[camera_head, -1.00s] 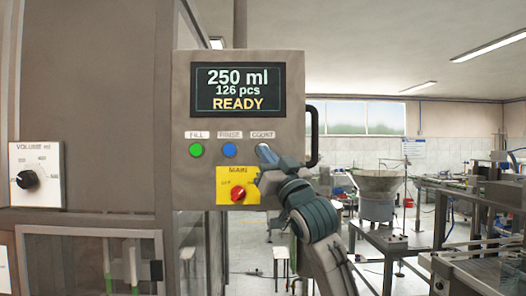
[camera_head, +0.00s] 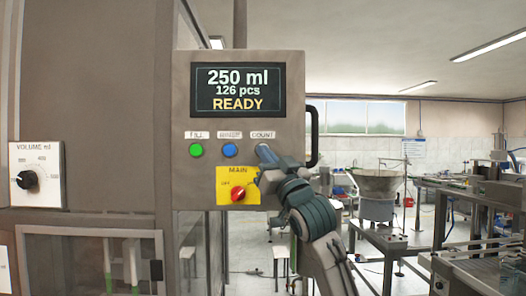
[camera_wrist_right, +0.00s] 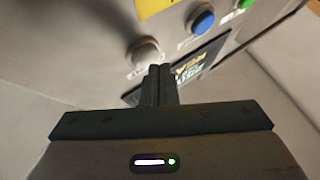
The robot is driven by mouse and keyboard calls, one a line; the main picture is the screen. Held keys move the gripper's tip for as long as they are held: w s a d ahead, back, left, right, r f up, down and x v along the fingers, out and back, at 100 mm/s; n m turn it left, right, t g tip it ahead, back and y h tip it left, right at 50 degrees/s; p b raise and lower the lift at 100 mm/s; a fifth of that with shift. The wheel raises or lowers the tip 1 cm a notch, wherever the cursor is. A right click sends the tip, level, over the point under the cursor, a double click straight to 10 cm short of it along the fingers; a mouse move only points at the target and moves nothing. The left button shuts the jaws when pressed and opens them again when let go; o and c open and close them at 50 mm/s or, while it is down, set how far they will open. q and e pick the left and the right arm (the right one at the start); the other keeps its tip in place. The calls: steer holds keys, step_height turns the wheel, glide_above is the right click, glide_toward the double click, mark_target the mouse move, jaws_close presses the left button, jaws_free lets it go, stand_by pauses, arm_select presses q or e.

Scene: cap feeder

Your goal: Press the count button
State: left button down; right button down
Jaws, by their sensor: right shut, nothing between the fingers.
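The grey control panel (camera_head: 184,100) carries a label COUNT (camera_head: 262,134) at the right of its button row. The count button under that label is hidden by my right gripper (camera_head: 264,151) in the head view. In the right wrist view the whitish count button (camera_wrist_right: 143,52) shows just beyond and left of the tips of my right gripper (camera_wrist_right: 160,70). The gripper is shut and empty, pointing at the panel. I cannot tell whether its tips touch the button. My left gripper is not in view.
A green button (camera_head: 196,150) and a blue button (camera_head: 229,150) sit left of the gripper. A red main switch (camera_head: 238,194) on a yellow plate is just below. The display (camera_head: 238,90) reads 250 ml, 126 pcs, READY. A black handle (camera_head: 313,135) stands at the panel's right edge.

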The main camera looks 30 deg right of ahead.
steer(key=shift+w+d, duration=0.25)
steer(key=shift+w, duration=0.15)
stand_by(0.4)
steer(key=shift+s, duration=0.1)
steer(key=shift+s+a, duration=0.45)
steer(key=shift+s, duration=0.2)
steer(key=s+a, duration=0.1)
steer(key=s, duration=0.2)
steer(key=s+a, duration=0.1)
steer(key=shift+s+a, duration=0.15)
steer(key=shift+a, duration=0.15)
stand_by(0.3)
stand_by(0.7)
